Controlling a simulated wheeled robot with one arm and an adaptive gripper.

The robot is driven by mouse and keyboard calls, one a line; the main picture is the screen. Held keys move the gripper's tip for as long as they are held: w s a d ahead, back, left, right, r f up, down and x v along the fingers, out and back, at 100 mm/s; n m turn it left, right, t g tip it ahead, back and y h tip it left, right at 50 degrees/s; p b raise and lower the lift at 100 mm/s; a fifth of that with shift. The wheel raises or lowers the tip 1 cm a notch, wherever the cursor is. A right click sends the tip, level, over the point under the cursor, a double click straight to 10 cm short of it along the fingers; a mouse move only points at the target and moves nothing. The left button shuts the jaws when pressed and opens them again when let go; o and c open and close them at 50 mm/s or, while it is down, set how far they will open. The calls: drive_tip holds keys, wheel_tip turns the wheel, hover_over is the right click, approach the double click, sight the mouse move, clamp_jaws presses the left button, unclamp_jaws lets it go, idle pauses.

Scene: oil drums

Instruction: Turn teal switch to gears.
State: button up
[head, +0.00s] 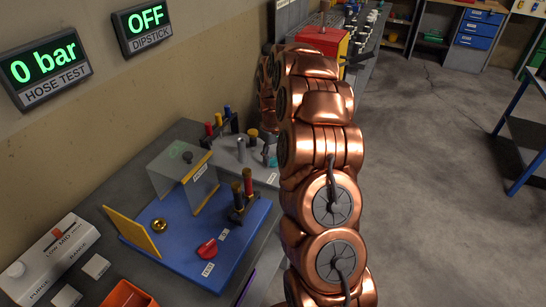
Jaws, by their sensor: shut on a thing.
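The teal switch (270,159) shows as a small teal-grey shape on the grey panel (229,163), close against my copper arm. My gripper (268,140) is at the end of the arm, pointing down over the panel's right side. It is small and partly hidden by my arm links. It is shut on the teal switch. Which way the switch points cannot be told. A small white label (273,178) lies on the panel just in front of it, too small to read.
A blue board (180,232) in front carries a clear cover, a red knob (207,249) and dark posts with red and brass tops. Red, blue and yellow-topped levers (220,123) stand behind. Displays read "0 bar" (45,68) and "OFF" (145,23).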

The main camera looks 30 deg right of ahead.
drive_tip(key=m+b, duration=0.1)
drive_tip(key=b, duration=0.1)
drive_tip(key=m+b, duration=0.1)
drive_tip(key=shift+f+m+b, duration=0.25)
drive_tip(key=shift+m+b, duration=0.05)
drive_tip(key=shift+b, duration=0.05)
drive_tip(key=m+b, duration=0.2)
drive_tip(key=shift+m+b, duration=0.35)
drive_tip(key=shift+m, duration=0.05)
drive_tip(key=m+b, duration=0.1)
drive_tip(key=m, duration=0.1)
drive_tip(key=m+b, duration=0.1)
drive_tip(key=m, duration=0.1)
drive_tip(key=m+b, duration=0.1)
drive_tip(key=b, duration=0.1)
drive_tip(key=shift+r+m, duration=0.25)
drive_tip(key=shift+m, duration=0.15)
drive_tip(key=o, duration=1.1)
